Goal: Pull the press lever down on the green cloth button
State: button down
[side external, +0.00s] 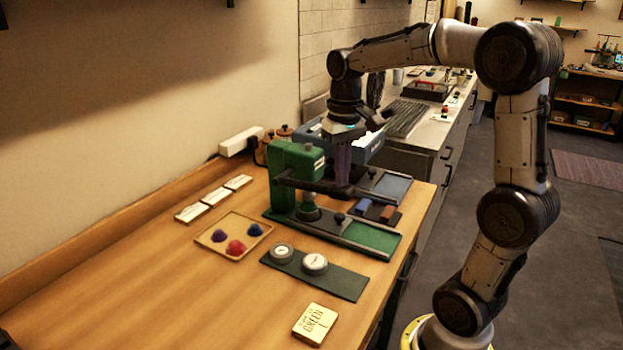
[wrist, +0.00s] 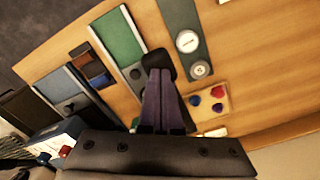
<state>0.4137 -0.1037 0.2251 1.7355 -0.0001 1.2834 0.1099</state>
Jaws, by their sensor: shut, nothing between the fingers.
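The green press (side external: 297,170) stands on the wooden table, with its black lever (side external: 312,186) reaching out to the right, close to level. My gripper (side external: 342,182), with purple fingers, is shut and empty, pointing down at the lever's outer part. In the wrist view my gripper (wrist: 160,74) has its fingertips right by the lever's black end (wrist: 157,61); I cannot tell whether they touch. A greenish round piece (side external: 308,210) sits under the press head; whether it is the green cloth button is unclear.
A wooden tray (side external: 218,241) holds purple, red and blue domes. A dark strip (side external: 342,282) carries two round pale pieces. A card reading GREEN (side external: 315,323) lies in front. The table's left front is clear.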

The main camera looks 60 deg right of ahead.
aim_at(340, 197)
jog(key=shift+s+f, duration=0.1)
jog(key=shift+f, duration=1.2)
jog(key=shift+f, duration=1.35)
jog(key=shift+w+f, duration=0.15)
jog(key=shift+w, duration=0.05)
jog(key=shift+w+f, duration=0.2)
jog(key=shift+f, duration=0.45)
jog(key=shift+w+f, duration=0.15)
jog(key=shift+f, duration=0.45)
jog(key=shift+w+f, duration=0.1)
jog(key=shift+f, duration=0.35)
